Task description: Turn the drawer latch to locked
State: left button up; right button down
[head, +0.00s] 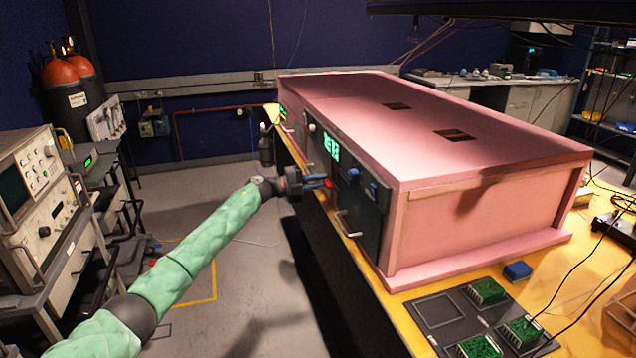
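The pink foam enclosure (480,205) stands on a yellow-topped bench, with a dark front panel (362,217) facing my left arm. A small red part (329,185), possibly the latch, shows on the panel at my fingertips. Its exact shape and turn angle are too small to tell. My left gripper (318,182) reaches the panel from the left. Its bluish fingers are at or beside the red part; I cannot tell whether they touch or grip it. My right gripper is out of view.
A silver handle (347,226), a blue knob (374,191) and a green lit display (332,147) are on the front. A dark tray (440,312) with green circuit boards lies on the bench at front right. The floor left of the bench is mostly clear.

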pick_arm(q)
jog(key=shift+o, duration=1.3)
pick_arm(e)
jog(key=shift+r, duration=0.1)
